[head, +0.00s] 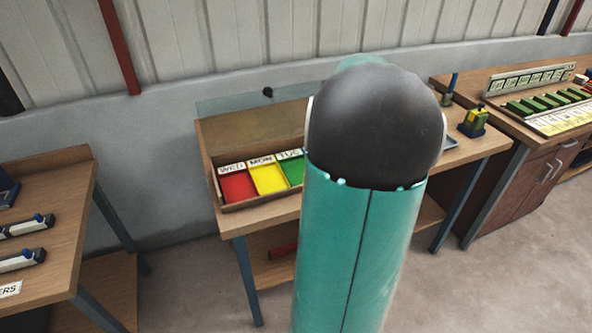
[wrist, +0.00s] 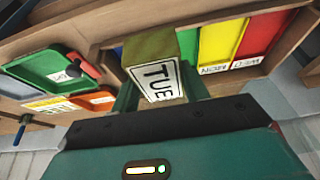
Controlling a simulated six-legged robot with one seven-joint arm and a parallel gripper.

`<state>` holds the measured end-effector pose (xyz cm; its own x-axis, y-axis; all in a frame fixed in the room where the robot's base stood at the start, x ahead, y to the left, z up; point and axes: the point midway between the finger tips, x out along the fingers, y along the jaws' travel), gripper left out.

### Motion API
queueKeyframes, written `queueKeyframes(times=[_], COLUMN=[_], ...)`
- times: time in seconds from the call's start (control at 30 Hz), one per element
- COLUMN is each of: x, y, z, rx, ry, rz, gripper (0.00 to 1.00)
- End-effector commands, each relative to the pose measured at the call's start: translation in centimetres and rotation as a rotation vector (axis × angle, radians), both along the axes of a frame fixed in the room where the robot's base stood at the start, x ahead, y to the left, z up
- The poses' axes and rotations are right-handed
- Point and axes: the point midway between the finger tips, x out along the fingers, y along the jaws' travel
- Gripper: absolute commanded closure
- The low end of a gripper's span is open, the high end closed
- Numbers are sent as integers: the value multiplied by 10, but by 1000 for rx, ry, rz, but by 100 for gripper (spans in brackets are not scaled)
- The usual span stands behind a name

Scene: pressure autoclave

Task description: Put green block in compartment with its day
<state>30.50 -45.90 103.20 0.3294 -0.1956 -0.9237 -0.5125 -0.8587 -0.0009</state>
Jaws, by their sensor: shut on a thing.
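In the wrist view my gripper (wrist: 158,94) is shut on the green block (wrist: 176,44), which is olive green with a white face reading TUE. The block appears in front of the green compartment (wrist: 138,46) of the wooden box; its height above the floor of the box is unclear. In the head view the box (head: 206,165) shows a red compartment (head: 238,187) labelled WED, a yellow one (head: 269,178) labelled MON and a green one (head: 295,171) labelled TUE. My arm hides the block, my gripper and the rest of the box there.
The wrist view shows a blue compartment (wrist: 116,52) beside the green one. Beyond the box wall lie a green tray (wrist: 55,70) and an orange tray (wrist: 98,98).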

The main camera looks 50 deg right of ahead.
Motion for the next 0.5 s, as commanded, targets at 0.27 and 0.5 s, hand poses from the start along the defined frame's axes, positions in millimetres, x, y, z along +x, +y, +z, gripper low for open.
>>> queueKeyframes(times=[0.27, 0.5], x=[61, 100], y=[-15, -24], z=[-29, -66], rx=[2, 2], ry=[0, 1], rz=[6, 4], gripper=[78, 78])
